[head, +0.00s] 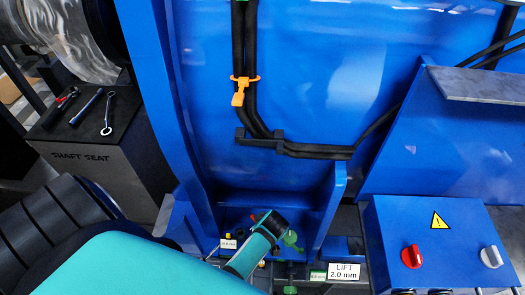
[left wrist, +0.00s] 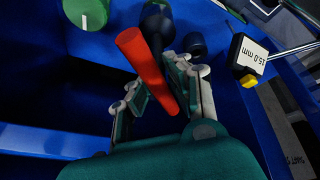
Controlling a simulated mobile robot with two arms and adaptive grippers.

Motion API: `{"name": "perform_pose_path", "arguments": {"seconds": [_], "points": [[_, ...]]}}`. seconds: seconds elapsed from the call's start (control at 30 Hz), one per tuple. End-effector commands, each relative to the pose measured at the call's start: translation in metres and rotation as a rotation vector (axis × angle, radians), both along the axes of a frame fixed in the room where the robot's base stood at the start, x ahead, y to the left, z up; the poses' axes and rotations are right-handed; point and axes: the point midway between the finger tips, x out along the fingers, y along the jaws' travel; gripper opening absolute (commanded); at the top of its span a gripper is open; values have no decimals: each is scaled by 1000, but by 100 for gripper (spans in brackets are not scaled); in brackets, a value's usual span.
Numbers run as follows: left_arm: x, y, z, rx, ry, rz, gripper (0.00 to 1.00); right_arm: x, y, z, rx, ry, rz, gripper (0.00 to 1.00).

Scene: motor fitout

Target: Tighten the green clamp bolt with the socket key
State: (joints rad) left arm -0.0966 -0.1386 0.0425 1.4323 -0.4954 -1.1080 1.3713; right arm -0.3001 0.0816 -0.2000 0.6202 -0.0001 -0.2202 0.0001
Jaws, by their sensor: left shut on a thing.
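My left gripper (left wrist: 160,78) is shut on a long red handle, which I take to be the socket key (left wrist: 143,62), in the left wrist view. The red bar slants between the fingers, beside a dark upright part (left wrist: 157,22) at its far end. Whether they join is unclear. In the head view my teal left arm reaches the low bay of the blue frame. Small green parts (head: 291,239) show beside its dark end; I cannot tell whether they are the clamp bolt. The key's socket end is not clear. My right gripper is not in view.
A blue control box (head: 440,245) with red and grey knobs is at the right. A LIFT 2.0 mm label (head: 344,271) is low. Tools lie on the SHAFT SEAT stand (head: 95,155), left.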

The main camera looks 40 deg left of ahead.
Motion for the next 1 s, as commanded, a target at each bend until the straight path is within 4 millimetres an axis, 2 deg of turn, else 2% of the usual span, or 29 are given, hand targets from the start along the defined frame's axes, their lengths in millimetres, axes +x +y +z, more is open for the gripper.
{"name": "perform_pose_path", "arguments": {"seconds": [1.0], "points": [[1,0,-20,0,-3,0,0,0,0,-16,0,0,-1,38]]}}
